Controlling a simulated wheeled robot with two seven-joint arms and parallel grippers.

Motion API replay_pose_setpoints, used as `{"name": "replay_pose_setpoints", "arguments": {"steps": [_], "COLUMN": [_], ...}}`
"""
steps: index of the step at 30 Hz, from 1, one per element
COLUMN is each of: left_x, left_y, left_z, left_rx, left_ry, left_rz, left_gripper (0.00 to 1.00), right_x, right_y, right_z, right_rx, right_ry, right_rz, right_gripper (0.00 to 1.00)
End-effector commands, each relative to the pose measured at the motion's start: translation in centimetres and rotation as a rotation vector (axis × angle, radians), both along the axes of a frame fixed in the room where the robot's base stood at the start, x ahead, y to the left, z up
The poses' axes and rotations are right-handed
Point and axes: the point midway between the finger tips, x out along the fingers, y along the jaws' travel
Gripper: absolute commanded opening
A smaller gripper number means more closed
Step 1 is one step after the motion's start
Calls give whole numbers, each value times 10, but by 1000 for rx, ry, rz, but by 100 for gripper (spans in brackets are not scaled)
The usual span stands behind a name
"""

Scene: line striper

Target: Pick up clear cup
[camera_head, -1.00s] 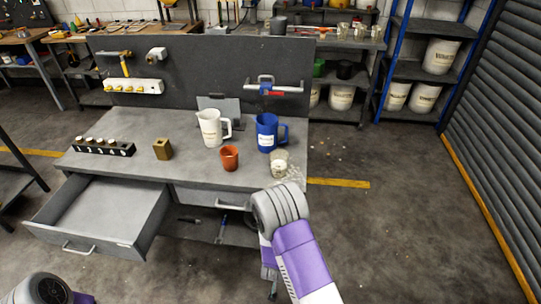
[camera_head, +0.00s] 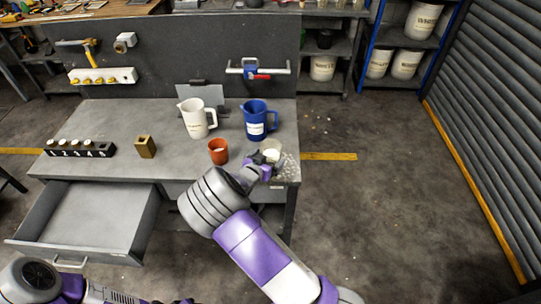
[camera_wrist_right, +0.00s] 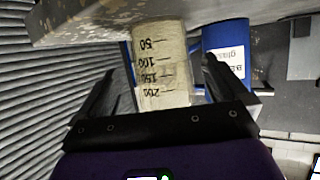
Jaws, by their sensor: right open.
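The clear cup (camera_head: 271,148) stands near the right front corner of the workbench, partly hidden by my right gripper (camera_head: 266,166). In the right wrist view the clear cup (camera_wrist_right: 160,62) shows black marks from 50 to 200 and pale contents. There my right gripper (camera_wrist_right: 160,68) is open, with one finger on each side of the cup. Gaps show between the fingers and the cup. My left arm is at the bottom left of the head view; its gripper is not in view.
A blue jug (camera_head: 256,121) stands just behind the cup; it also shows in the wrist view (camera_wrist_right: 226,52). An orange cup (camera_head: 218,152) and a white jug (camera_head: 196,120) stand to the left. An open drawer (camera_head: 92,222) juts out at front left.

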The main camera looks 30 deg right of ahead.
Motion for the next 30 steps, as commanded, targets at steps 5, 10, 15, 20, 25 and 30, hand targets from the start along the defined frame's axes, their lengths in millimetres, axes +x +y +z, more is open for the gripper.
{"name": "replay_pose_setpoints", "arguments": {"steps": [5,10,15,20,25,30], "left_x": [1,1,1,1,1,1], "left_y": [0,0,0,0,0,0], "left_z": [-10,-11,-10,-10,-10,-10], "left_rx": [0,0,0,0,0,0], "left_ry": [-2,-1,-1,-1,-1,-2], "left_rz": [1,0,0,0,0,1], "left_gripper": [43,43,43,43,43,43], "right_x": [15,21,22,21,21,22], "right_y": [-20,-28,-28,-28,-28,-28], "right_z": [-16,-19,-18,-18,-18,-17], "right_rx": [0,1,1,1,1,0], "right_ry": [0,1,1,1,1,-2], "right_rz": [-2,0,0,0,0,1], "right_gripper": [100,100,100,80,54,37]}}
